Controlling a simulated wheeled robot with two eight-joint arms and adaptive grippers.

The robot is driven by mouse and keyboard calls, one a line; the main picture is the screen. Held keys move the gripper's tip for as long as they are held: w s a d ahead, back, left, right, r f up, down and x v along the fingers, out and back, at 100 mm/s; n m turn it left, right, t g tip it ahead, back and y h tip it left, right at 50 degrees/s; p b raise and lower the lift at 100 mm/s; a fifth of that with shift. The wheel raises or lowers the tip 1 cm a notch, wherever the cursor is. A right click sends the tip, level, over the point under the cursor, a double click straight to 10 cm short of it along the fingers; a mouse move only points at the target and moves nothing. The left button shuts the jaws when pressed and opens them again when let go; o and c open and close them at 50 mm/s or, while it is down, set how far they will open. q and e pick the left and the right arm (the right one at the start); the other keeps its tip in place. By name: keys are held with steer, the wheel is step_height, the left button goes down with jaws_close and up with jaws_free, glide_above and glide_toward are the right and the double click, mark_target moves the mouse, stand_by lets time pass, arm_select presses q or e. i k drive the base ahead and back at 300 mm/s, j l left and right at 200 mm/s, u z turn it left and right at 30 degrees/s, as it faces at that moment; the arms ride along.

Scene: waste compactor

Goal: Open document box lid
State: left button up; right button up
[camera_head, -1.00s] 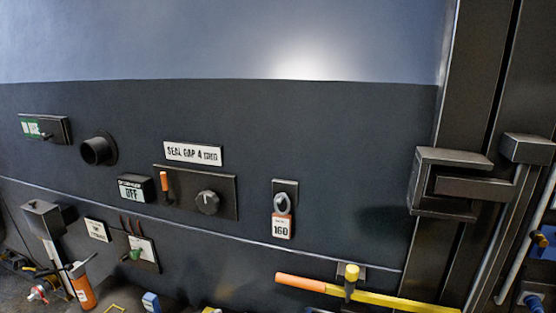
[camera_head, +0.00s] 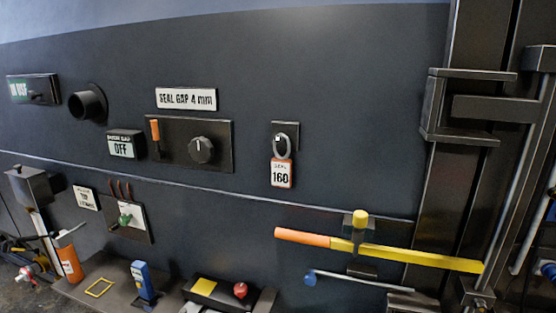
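No box in view is marked as a document box, and I cannot tell which one it is. A dark grey box (camera_head: 32,184) with a flat top stands on a pale post at the lower left. A low dark box (camera_head: 212,294) with a yellow patch on top sits at the bottom centre, cut by the frame edge. A small dark panel with a green and white label (camera_head: 18,90) is on the wall at the upper left. Neither of my grippers is in view.
A yellow bar with an orange grip (camera_head: 302,237) sticks out along the wall at the lower right. A tag reading 160 (camera_head: 282,173) hangs from a ring. A knob (camera_head: 201,150), a round pipe stub (camera_head: 88,103) and a heavy metal latch (camera_head: 468,106) also project.

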mark_target(20, 171)
steer(key=u, duration=1.6)
steer(key=i, duration=0.15)
